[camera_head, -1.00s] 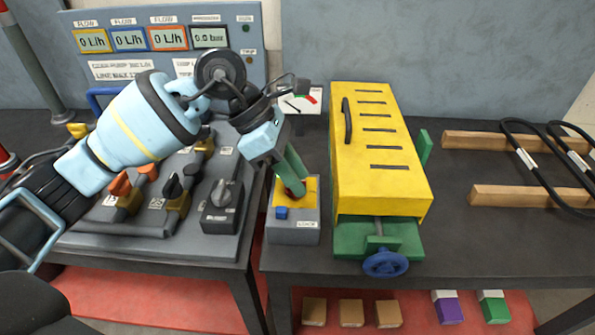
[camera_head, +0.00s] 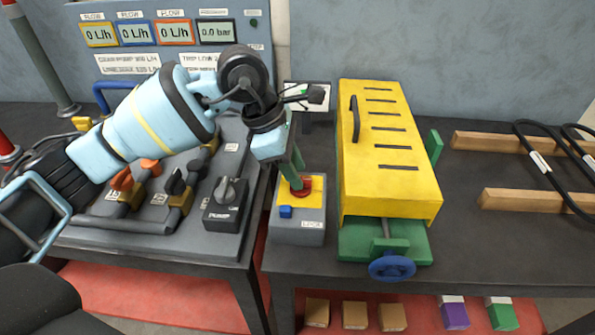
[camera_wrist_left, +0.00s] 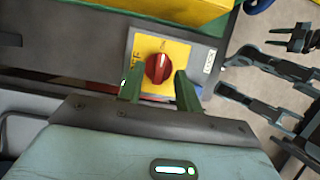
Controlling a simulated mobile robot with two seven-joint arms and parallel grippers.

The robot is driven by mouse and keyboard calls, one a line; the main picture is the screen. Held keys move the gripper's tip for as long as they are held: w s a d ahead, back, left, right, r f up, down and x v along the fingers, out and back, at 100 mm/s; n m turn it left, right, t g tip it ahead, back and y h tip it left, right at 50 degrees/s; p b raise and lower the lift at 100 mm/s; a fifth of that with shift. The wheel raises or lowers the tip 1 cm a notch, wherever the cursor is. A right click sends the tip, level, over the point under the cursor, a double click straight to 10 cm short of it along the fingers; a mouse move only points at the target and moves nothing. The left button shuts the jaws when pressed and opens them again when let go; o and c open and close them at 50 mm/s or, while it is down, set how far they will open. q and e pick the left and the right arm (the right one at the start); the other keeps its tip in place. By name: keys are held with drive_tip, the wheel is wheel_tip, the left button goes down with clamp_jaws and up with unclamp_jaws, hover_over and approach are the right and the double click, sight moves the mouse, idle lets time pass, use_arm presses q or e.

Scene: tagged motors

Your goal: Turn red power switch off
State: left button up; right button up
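The red rotary switch (camera_head: 304,187) sits on the yellow plate of a small grey box at the front left of the right-hand bench. In the left wrist view the red switch (camera_wrist_left: 158,69) has an upright ridge, with an ON label above it and a partly hidden OFF label to its left. My left gripper (camera_head: 297,176) points down at it. Its green fingers (camera_wrist_left: 157,76) are apart, one on each side of the switch at its near edge; I cannot tell whether they touch it.
A blue button (camera_head: 285,212) is on the same box. A yellow vented housing (camera_head: 388,150) with a blue handwheel (camera_head: 391,267) stands close on the right. A grey knob (camera_head: 226,190) is on the left panel. Wooden bars (camera_head: 530,201) and black cables lie far right.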

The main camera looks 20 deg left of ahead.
use_arm(q)
drive_tip(key=shift+x, duration=0.75)
clamp_jaws()
